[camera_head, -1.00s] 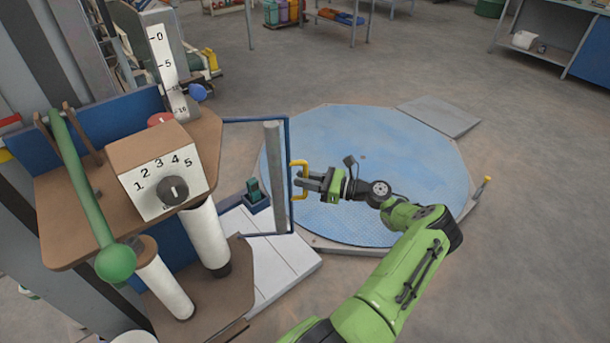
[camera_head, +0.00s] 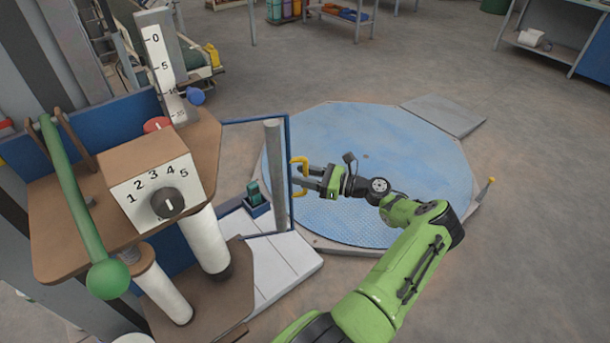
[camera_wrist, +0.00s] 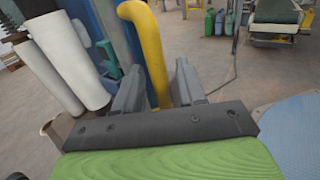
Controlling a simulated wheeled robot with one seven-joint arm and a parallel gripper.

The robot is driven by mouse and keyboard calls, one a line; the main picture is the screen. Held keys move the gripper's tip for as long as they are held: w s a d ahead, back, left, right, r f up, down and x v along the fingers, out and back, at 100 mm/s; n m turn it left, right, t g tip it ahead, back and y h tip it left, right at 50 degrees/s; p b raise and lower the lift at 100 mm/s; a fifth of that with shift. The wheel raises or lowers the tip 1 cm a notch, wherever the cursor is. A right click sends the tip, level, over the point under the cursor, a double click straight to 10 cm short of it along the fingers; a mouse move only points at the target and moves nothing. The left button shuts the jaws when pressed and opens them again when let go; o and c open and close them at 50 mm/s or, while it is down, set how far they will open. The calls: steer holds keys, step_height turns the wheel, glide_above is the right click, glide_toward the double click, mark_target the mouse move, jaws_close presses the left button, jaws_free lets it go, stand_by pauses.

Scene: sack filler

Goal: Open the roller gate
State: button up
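The roller gate (camera_head: 289,140) is a tall, thin blue frame standing by the white roller bed (camera_head: 285,265), at the left edge of the round blue platform. Its yellow handle (camera_head: 304,161) is a bent bar on the side facing my arm. My gripper (camera_head: 303,180) is at this handle, with the arm reaching in from the lower right. In the wrist view the yellow bar (camera_wrist: 151,50) runs down between my two dark fingers (camera_wrist: 158,88), which lie close along both sides of it. The bar's lower part is hidden behind the gripper body.
A wooden console with a numbered dial (camera_head: 166,203) and a green ball-ended lever (camera_head: 107,279) stands to the left. The round blue platform (camera_head: 390,145) lies right of the gate, with a grey ramp (camera_head: 445,115) behind it. Open floor lies beyond.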

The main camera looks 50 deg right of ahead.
steer(key=shift+s, duration=0.1)
steer(key=v, duration=1.5)
steer(key=shift+s, duration=0.3)
